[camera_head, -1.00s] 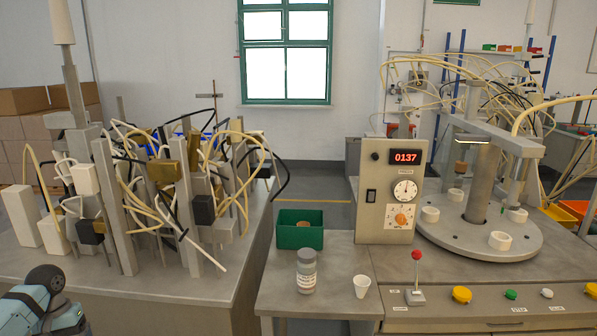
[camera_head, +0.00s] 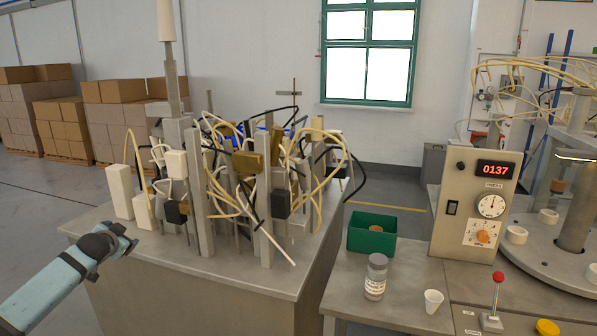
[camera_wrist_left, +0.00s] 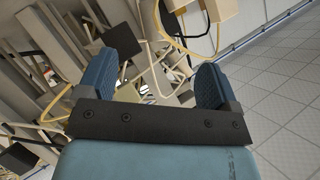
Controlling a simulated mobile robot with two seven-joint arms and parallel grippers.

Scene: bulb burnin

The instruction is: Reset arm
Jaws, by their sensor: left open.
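My left gripper (camera_head: 130,238) shows at the lower left of the head view, beside the left front corner of the metal bench (camera_head: 185,272). In the left wrist view the two blue finger pads of my left gripper (camera_wrist_left: 166,82) stand wide apart with nothing between them. Beyond the fingers are wires and white and black blocks of the wired rig (camera_head: 240,180); the gripper appears apart from them. My right gripper is in no frame.
A green bin (camera_head: 371,243), a grey-lidded jar (camera_head: 376,277) and a white cup (camera_head: 433,301) stand on the middle bench. A control box (camera_head: 461,222) reads 0137. Stacked cartons (camera_head: 62,122) stand at the far left. Open floor (camera_head: 60,205) lies left of the bench.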

